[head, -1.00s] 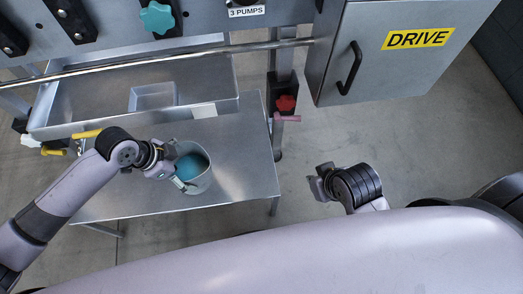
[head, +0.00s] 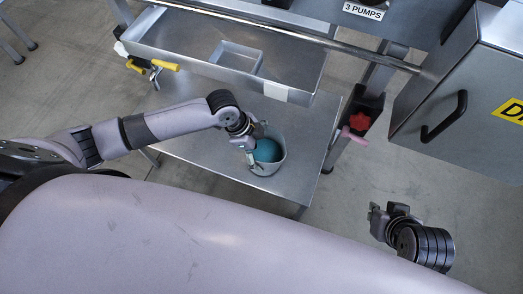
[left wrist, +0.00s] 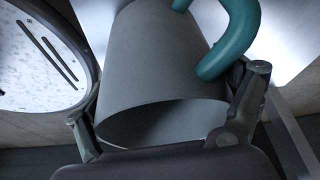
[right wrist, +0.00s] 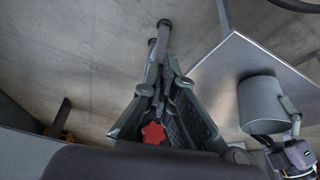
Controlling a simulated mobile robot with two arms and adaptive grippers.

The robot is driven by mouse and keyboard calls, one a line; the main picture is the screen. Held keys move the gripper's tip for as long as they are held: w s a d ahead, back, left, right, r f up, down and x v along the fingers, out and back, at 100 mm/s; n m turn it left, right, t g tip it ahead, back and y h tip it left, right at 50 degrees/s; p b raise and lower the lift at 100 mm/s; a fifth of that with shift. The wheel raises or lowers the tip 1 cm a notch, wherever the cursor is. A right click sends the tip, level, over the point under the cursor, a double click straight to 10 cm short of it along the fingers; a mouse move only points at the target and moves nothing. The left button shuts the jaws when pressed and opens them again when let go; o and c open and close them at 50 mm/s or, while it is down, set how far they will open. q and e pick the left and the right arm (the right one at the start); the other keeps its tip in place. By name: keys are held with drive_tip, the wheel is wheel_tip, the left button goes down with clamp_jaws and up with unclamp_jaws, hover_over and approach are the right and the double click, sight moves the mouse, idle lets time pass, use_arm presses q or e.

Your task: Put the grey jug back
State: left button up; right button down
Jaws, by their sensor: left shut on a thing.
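The grey jug (head: 279,168) is over the steel table near its front right part in the head view, with a teal area at its mouth. My left gripper (head: 247,150) is shut on it from the left. In the left wrist view the grey jug (left wrist: 155,60) sits between the two fingers, with its mouth towards the camera and a teal handle (left wrist: 236,45) at upper right. The jug also shows in the right wrist view (right wrist: 262,103). I cannot tell whether its base touches the table. My right gripper (head: 378,215) is empty, its fingertips together in the right wrist view (right wrist: 159,32).
The steel table (head: 200,150) has bare room left of the jug. A steel trough (head: 180,40) with a small square box (head: 237,60) hangs above its back. A red knob (head: 359,122) and a grey DRIVE cabinet (head: 450,75) are at right.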

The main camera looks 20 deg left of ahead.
use_arm(q)
drive_tip(key=shift+f, duration=0.5)
use_arm(e)
drive_tip(key=shift+w+a+r+t, duration=0.15)
drive_tip(key=shift+w+t, duration=0.15)
drive_tip(key=shift+w, duration=0.2)
drive_tip(key=shift+w+a+r+t, duration=0.15)
drive_tip(key=shift+w+t, duration=0.15)
drive_tip(key=shift+w, duration=0.15)
use_arm(q)
drive_tip(key=shift+f, duration=0.1)
drive_tip(key=o, duration=1.2)
use_arm(e)
drive_tip(key=shift+w, duration=0.1)
